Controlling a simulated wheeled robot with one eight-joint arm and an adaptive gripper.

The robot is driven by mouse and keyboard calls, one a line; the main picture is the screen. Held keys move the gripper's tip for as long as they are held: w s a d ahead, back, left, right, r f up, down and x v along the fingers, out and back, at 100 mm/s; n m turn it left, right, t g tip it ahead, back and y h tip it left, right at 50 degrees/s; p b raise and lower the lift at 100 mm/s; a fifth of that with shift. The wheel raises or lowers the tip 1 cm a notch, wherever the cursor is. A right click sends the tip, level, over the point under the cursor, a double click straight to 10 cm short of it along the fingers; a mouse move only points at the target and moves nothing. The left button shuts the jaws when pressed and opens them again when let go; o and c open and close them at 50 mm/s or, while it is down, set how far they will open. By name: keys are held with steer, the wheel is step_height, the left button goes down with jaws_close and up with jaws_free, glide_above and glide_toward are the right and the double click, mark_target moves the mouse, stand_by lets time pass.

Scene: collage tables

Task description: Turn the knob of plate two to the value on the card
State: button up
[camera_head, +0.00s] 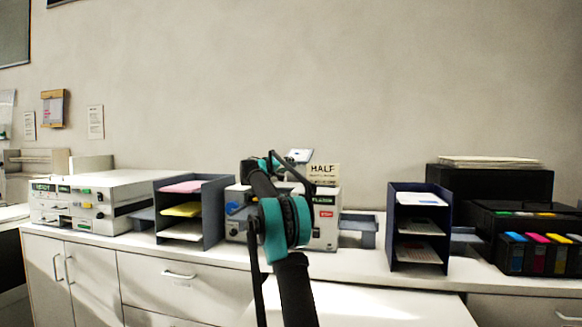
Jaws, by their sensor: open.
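A cream card (322,173) reads "HALF", with a smaller line below that I cannot read. It stands on top of a pale machine (332,235) at the middle of the counter. The machine's front has a green label, a red label and small dark controls. A blue round part shows at its left end. My arm covers much of this front. I cannot tell which part is plate two or its knob, nor any knob's setting. My gripper (268,162) is open, raised in front of the machine and left of the card; its fingers are small and partly hidden.
Another pale machine (95,201) with buttons stands left. Dark tray racks (213,208) and (391,225) flank the middle machine, holding paper. A black printer (488,183) and ink cartridges (537,253) stand right.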

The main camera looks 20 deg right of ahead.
mark_target(293, 165)
steer(key=shift+x, duration=1.55)
steer(key=shift+c, duration=0.4)
jaws_close()
